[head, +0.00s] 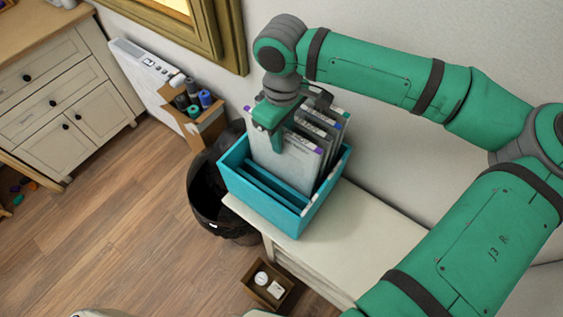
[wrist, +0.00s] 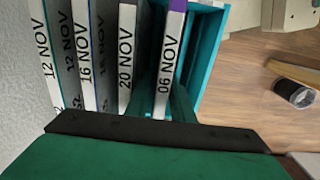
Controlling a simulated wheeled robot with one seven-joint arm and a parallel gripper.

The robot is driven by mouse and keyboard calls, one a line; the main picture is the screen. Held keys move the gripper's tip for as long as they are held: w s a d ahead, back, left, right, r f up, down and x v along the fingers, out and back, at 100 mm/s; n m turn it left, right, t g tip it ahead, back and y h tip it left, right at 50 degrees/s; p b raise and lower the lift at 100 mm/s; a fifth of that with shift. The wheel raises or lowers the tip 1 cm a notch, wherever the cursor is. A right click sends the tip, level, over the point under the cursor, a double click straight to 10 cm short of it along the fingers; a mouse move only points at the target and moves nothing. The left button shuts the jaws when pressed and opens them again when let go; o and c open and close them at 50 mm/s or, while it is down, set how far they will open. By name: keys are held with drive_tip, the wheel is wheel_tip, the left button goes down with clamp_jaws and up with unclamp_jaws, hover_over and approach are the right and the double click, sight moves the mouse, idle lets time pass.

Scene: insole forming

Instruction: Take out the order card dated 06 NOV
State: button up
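The order card marked 06 NOV (wrist: 168,65) has a white top edge and a purple corner. It is the rightmost of the cards in the wrist view. In the head view it appears to be the front card (head: 268,152), standing upright in the blue box (head: 262,203). My gripper (head: 272,130) is at its top edge, with a green finger in front of its face. In the wrist view, green shows on both sides of this card near my gripper (wrist: 165,108). Whether the fingers press on it is unclear.
Cards marked 20 NOV (wrist: 126,55), 16 NOV (wrist: 83,55) and 12 NOV (wrist: 47,55) stand behind it, close together. The box sits on a white cabinet (head: 355,243) against the wall. A black bin (head: 208,195) is to its left. The box's front slots look empty.

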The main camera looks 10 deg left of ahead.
drive_tip(key=shift+f, duration=1.2)
clamp_jaws()
